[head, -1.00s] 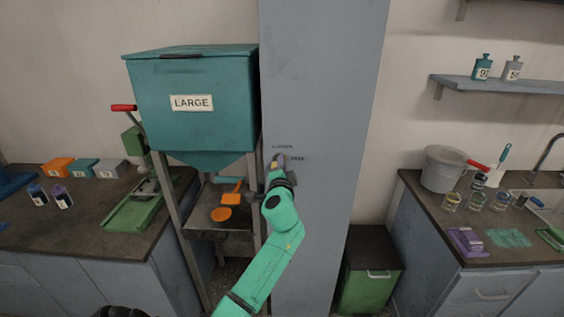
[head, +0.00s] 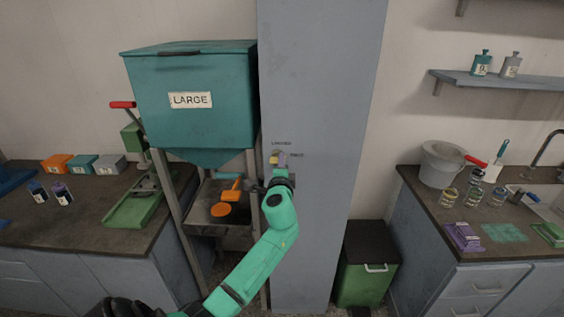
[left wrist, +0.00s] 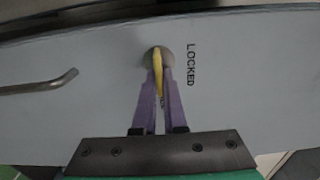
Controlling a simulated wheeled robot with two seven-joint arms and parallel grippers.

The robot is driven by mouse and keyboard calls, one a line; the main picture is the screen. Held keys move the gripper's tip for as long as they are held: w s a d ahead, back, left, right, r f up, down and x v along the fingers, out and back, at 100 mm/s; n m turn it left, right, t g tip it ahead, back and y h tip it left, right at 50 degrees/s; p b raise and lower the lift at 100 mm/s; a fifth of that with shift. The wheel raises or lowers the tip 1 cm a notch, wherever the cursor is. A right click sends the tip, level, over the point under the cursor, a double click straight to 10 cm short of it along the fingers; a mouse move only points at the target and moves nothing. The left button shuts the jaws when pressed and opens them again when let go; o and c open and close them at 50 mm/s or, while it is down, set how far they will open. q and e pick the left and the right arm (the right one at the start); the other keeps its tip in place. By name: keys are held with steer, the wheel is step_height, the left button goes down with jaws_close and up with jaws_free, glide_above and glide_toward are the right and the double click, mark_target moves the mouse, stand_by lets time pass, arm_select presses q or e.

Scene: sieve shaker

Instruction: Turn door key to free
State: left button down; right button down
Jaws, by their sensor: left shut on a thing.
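The grey cabinet door (head: 325,90) fills the middle of the head view. A yellow key (left wrist: 158,72) sits in a round lock plate (left wrist: 150,53) on it, also showing small in the head view (head: 273,159). My left gripper (left wrist: 159,85) is shut on the key, with one purple finger on each side. In the left wrist view, the word LOCKED stands right of the lock plate. In the head view, LOCKED is above the lock and a second, blurred label is to its right. The gripper partly hides the lock there. My right gripper is not in view.
A bent metal handle (left wrist: 40,87) shows left of the lock in the left wrist view. A teal LARGE hopper (head: 190,100) on a metal stand is close left of the cabinet. A green bin (head: 367,285) stands right of it. Benches flank both sides.

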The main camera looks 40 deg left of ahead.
arm_select(q)
steer(key=shift+a+r, duration=0.1)
steer(key=shift+r, duration=0.2)
steer(key=c, duration=1)
jaws_free()
steer(key=shift+w+a+f, duration=0.1)
steer(key=shift+a+f, duration=0.1)
steer(key=shift+f, duration=0.1)
steer(key=shift+s+d, duration=0.25)
steer(key=shift+d, duration=0.1)
steer(key=b+v, duration=0.3)
steer(key=v, duration=1)
steer(key=shift+s+d, duration=0.15)
steer(key=shift+s, duration=0.2)
